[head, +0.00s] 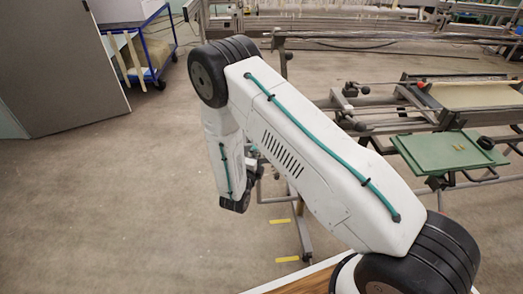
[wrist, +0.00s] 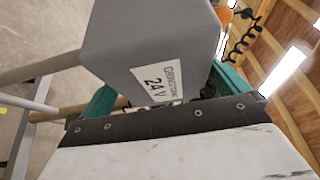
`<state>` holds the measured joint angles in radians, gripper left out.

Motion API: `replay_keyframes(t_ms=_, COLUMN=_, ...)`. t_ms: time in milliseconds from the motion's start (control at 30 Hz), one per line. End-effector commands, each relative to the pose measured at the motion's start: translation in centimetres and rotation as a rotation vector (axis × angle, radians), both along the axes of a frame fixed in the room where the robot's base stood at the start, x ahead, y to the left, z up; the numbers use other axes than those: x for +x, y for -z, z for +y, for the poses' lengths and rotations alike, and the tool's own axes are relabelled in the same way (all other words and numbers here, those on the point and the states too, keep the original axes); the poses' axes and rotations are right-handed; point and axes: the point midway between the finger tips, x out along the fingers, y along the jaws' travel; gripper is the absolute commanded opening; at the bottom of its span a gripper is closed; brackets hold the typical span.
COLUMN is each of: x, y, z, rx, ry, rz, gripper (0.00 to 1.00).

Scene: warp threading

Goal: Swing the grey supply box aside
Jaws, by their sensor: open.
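The grey supply box (wrist: 150,38) fills the upper middle of the wrist view, close ahead of my gripper. It is smooth and plain, with a white printed label (wrist: 158,83) on its lower face. My gripper (wrist: 168,92) shows as two teal fingers, one at the box's lower left and one at its right. They are apart, and the box lies ahead of and partly over them. Whether they touch it I cannot tell. In the head view my arm hides most of the gripper, and I cannot make out the box there.
In the wrist view a grey rail (wrist: 40,70) runs in from the left, and a black coiled cable (wrist: 243,38) hangs at the right. In the head view a green plate (head: 446,152) sits on the machine at right. A blue trolley (head: 150,50) stands at back left.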

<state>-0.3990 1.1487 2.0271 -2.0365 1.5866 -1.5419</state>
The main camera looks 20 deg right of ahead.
Motion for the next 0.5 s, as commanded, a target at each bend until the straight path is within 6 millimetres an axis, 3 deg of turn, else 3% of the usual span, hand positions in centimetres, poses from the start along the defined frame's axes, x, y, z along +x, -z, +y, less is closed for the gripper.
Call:
replay_keyframes(t_ms=200, x=1.9, y=0.0, z=-1.6, rx=0.001, ry=0.002, rz=-0.001, gripper=1.0)
replay_keyframes(t_ms=500, x=2.2, y=0.0, z=-1.9, rx=0.001, ry=0.001, rz=0.0, gripper=1.0)
